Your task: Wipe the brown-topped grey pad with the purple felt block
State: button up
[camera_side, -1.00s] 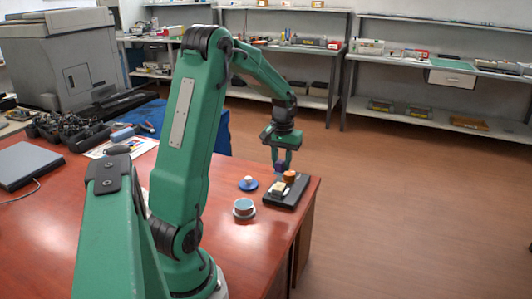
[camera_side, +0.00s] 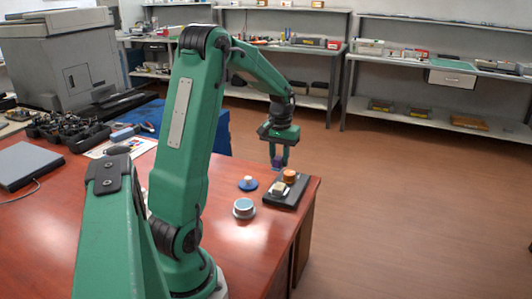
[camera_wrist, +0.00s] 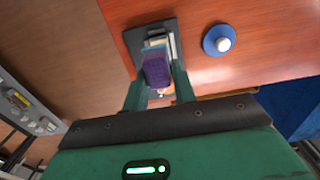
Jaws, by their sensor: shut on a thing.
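My gripper (camera_side: 278,161) is shut on the purple felt block (camera_side: 276,162), which hangs between the fingers above the far end of a black tray. The block also shows in the wrist view (camera_wrist: 156,72), between the fingertips. The black tray (camera_side: 292,200) lies near the table's right edge. On it stand a round brown-orange topped piece (camera_side: 290,175) and a small pale-topped block (camera_side: 278,188). The wrist view shows the tray's dark rim (camera_wrist: 160,24) behind the felt block, which hides much of what lies there. I cannot tell for certain which piece is the grey pad.
A blue disc with a white knob (camera_side: 248,184) lies left of the tray. A round blue-grey container (camera_side: 244,208) stands nearer the front. The table's edge is close to the tray's right. The red table front is mostly clear.

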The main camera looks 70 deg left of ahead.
aim_at(279, 187)
jog(key=shift+f, duration=3.5)
jog(key=shift+w+a+f, duration=0.6)
jog(key=shift+w+a, duration=0.05)
jog(key=shift+c, duration=0.3)
jog(key=shift+w+a, duration=0.8)
jog(key=shift+a, duration=0.05)
jog(key=shift+s+d, duration=1.4)
jog(key=shift+d, duration=0.1)
jog(key=shift+r, duration=4.15)
